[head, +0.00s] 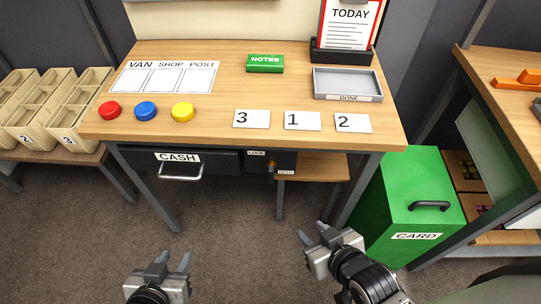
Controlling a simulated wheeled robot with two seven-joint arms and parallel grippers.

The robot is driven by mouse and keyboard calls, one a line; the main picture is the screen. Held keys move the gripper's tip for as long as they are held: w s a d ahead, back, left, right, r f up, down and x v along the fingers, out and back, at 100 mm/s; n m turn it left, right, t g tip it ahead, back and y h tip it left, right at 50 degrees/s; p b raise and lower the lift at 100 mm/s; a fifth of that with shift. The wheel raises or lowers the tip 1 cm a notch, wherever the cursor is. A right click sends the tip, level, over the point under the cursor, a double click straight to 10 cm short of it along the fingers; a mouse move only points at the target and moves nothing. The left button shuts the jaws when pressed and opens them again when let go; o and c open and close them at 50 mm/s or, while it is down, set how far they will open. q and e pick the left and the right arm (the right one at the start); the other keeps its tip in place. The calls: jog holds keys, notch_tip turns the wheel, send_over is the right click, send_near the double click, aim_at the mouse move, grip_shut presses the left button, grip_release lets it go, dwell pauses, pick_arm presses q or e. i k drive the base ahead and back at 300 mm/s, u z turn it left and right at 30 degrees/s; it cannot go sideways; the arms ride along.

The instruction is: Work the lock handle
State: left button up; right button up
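The lock handle (271,166) is a small brass-coloured piece on the dark front under the desk, just right of the cash drawer. A "LOCK" label (256,153) is above left of it and an "OPEN" label (286,172) is below right. The handle is too small to tell its exact angle. My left gripper (171,260) is open and empty, low in front of the desk and left of the handle. My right gripper (312,232) is open and empty, below and right of the handle, apart from it.
The cash drawer (215,163) looks shut, with a metal pull (181,176). A green card bin (395,215) stands at the right. The desk (225,108) holds buttons, numbered cards and a grey tray (346,79). Beige bins (45,110) are at the left. Floor before the desk is clear.

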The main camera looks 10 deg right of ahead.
aim_at(271, 171)
jog(key=z, duration=1.65)
jog(key=k, duration=1.25)
jog(key=u, duration=1.1)
